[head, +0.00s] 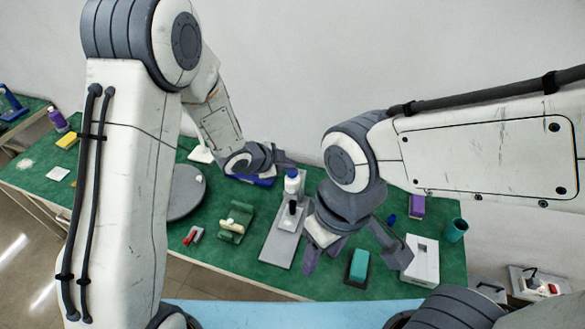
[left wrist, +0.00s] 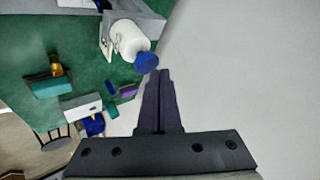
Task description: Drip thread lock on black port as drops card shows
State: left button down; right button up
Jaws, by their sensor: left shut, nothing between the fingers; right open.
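A white canister with a blue cap (head: 291,174) stands on a grey pump stand (head: 277,247). In the left wrist view, the blue cap (left wrist: 146,62) lies just beside my left fingertips; I cannot tell whether they touch. A small dark part (head: 292,208) shows below the canister; I cannot tell if it is the black port. My left gripper (head: 290,163) is shut and empty, just behind the cap; its closed fingers show in the left wrist view (left wrist: 160,75). My right gripper (head: 354,264) is open and empty, right of the stand. I cannot identify the thread lock or drops card.
A white box (head: 424,262), teal cup (head: 455,230) and purple box (head: 417,206) stand right. A green fixture (head: 233,228) and red item (head: 193,236) lie left. Bare green table (head: 250,265) shows in front.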

aim_at(289, 173)
pick_arm(q)
jog(key=shift+r, duration=0.45)
pick_arm(e)
jog(key=shift+r, duration=0.35)
pick_arm(q)
jog(key=shift+r, duration=0.1)
pick_arm(e)
jog(key=shift+r, duration=0.1)
pick_arm(q)
notch_tip(289, 173, up, 5)
jog(key=p, duration=0.4)
jog(key=shift+p, duration=0.4)
pick_arm(e)
notch_tip(289, 173, up, 4)
jog(key=shift+r, duration=0.1)
grip_shut()
dwell(0.8)
